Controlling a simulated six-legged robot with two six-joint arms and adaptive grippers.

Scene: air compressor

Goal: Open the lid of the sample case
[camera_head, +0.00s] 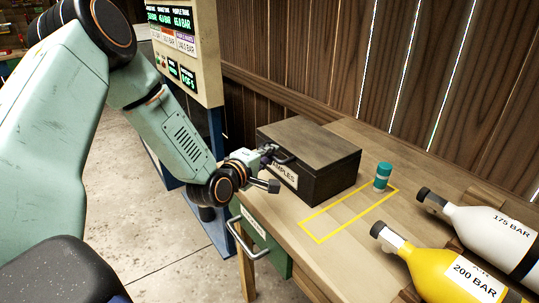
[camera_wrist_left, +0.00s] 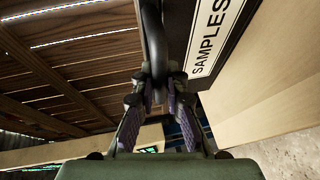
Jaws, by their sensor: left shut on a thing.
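The dark sample case (camera_head: 325,178) stands on the wooden table with its lid (camera_head: 312,140) down. A white label reading SAMPLES is on its front; it also shows in the left wrist view (camera_wrist_left: 214,38). A dark handle (camera_head: 284,158) juts from the front edge of the lid. My left gripper (camera_head: 270,153) is at this handle, at the front left of the case. In the left wrist view the fingers (camera_wrist_left: 158,92) close around the dark handle bar (camera_wrist_left: 154,40). My right gripper is not in view.
A teal-capped sample vial (camera_head: 382,177) stands right of the case, near a yellow outline (camera_head: 345,215) on the table. A yellow bottle (camera_head: 440,268) and a white bottle (camera_head: 485,228) lie at the right. A green drawer (camera_head: 262,240) with a metal handle is under the table's front.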

